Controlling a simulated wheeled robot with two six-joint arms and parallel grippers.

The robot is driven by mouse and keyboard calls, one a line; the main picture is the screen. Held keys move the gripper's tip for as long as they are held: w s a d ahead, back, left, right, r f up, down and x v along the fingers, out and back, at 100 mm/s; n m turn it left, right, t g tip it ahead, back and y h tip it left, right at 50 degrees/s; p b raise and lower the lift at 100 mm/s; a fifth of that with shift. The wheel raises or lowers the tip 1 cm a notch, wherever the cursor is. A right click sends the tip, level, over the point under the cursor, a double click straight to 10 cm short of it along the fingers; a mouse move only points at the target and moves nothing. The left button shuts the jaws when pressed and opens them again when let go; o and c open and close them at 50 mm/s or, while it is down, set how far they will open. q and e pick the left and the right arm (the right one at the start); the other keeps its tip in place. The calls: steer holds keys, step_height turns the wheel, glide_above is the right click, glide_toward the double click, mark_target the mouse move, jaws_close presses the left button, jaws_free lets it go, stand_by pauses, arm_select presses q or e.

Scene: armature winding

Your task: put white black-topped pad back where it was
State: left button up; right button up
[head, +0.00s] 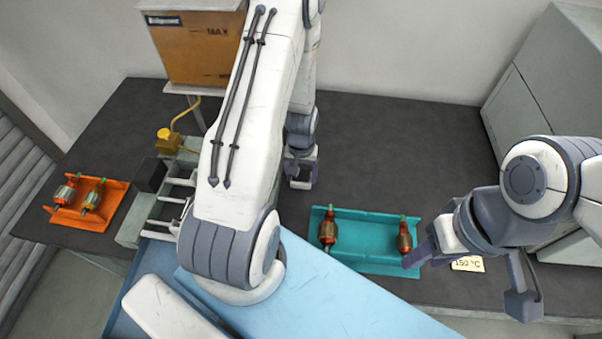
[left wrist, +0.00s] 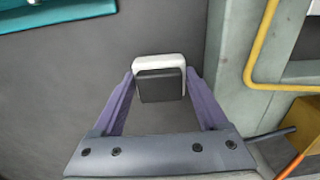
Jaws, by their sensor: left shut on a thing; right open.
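The white black-topped pad (left wrist: 160,80) is between the two purple fingers of my left gripper (left wrist: 157,88) in the left wrist view. The gripper is shut on it, with the black face toward the camera. In the head view my left gripper (head: 303,168) is over the dark bench, left of and behind the teal tray; the pad is small and hard to make out there. My right gripper (head: 472,277) is open and empty at the right, one finger close to the right end of the teal tray.
The teal tray (head: 365,228) holds two copper-wound armatures. An orange tray (head: 88,203) with two more lies at the far left. A "150 °C" card (head: 467,264) lies near the right gripper. The back-right bench is clear.

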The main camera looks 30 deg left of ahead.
arm_select(q)
steer(key=shift+f, duration=0.2)
steer(key=o, duration=1.3)
steer(key=shift+r, duration=0.1)
steer(key=shift+o, duration=0.2)
